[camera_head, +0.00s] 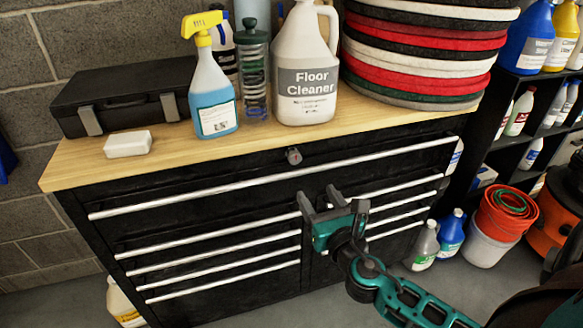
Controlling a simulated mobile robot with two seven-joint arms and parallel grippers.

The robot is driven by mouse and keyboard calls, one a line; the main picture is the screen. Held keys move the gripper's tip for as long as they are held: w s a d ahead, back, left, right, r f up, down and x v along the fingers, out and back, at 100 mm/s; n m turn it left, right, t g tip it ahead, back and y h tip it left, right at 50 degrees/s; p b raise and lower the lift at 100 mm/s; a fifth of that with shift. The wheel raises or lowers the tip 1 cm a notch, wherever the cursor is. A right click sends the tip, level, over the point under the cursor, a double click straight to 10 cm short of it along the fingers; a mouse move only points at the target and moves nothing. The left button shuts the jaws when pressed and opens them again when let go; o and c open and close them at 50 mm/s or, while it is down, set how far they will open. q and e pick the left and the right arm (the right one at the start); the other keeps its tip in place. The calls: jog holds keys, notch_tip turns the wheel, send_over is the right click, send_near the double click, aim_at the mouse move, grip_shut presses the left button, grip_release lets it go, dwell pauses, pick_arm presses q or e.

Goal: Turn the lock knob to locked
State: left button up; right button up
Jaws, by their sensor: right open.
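The lock knob (294,156) is a small round knob with a reddish mark, set in the black front of the tool cabinet (240,171), just under the wooden top and above the long top drawer handle. Its exact turn is too small to tell. My right gripper (320,199) is teal and dark grey. It is open and empty in front of the drawers, below and a little right of the knob, and apart from it. My left gripper is not in view.
On the wooden top (180,153) stand a black case (125,97), a white block (127,144), a spray bottle (210,95), a Floor Cleaner jug (304,50) and stacked pads (420,50). Bottles and red buckets (503,212) stand at right. Long drawer handles (230,184) stick out.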

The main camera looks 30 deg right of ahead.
aim_at(296, 159)
jog(key=x, duration=1.3)
jog(key=shift+d, duration=0.1)
jog(key=shift+s, duration=0.1)
jog(key=c, duration=1)
